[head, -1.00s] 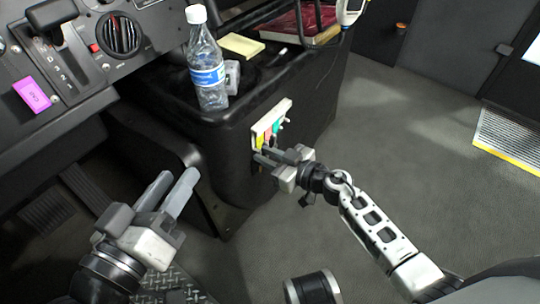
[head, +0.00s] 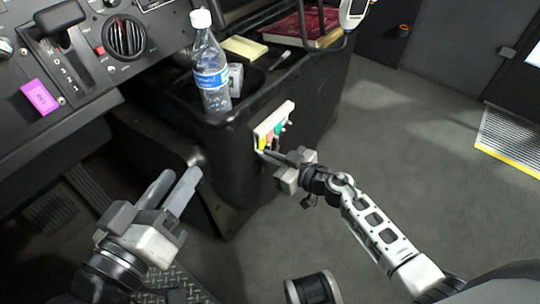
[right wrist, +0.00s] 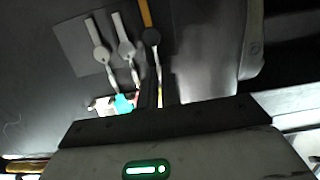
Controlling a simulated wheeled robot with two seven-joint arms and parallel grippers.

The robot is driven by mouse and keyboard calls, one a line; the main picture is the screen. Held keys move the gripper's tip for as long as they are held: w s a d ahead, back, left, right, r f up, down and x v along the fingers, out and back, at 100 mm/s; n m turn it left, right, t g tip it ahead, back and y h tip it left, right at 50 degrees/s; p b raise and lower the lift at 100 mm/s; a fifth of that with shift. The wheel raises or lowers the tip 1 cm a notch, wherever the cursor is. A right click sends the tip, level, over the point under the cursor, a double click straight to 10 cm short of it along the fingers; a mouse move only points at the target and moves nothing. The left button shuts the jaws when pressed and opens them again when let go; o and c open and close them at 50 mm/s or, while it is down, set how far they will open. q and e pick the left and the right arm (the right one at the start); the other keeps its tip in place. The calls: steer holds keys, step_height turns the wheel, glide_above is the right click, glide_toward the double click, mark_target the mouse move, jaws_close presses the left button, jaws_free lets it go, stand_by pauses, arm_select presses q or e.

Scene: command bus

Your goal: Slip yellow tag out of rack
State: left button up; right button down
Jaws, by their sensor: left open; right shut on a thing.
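A pale rack (head: 274,118) is fixed to the side of the black console, with a yellow tag (head: 263,142) at its left end and red and green tags beside it. My right gripper (head: 268,155) is at the lower end of the yellow tag, shut on it. In the right wrist view a teal tag (right wrist: 123,104) shows just left of the dark fingers (right wrist: 150,95); the held tag is mostly hidden there. My left gripper (head: 180,187) is open and empty, low at the left, well away from the rack.
A water bottle (head: 212,75) stands on the console top, with a yellow pad (head: 243,48) and a red book (head: 302,28) behind it. A purple tag (head: 39,97) is on the dashboard at the left. The floor (head: 400,150) to the right is clear.

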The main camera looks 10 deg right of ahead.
steer(key=shift+s+d, duration=0.1)
stand_by(0.3)
steer(key=shift+f+p+v, duration=0.2)
steer(key=shift+p+v, duration=0.25)
steer(key=shift+v, duration=0.6)
steer(key=f+p+v, duration=0.1)
steer(key=v, duration=0.5)
steer(key=shift+f+p, duration=0.15)
steer(key=shift+p, duration=0.15)
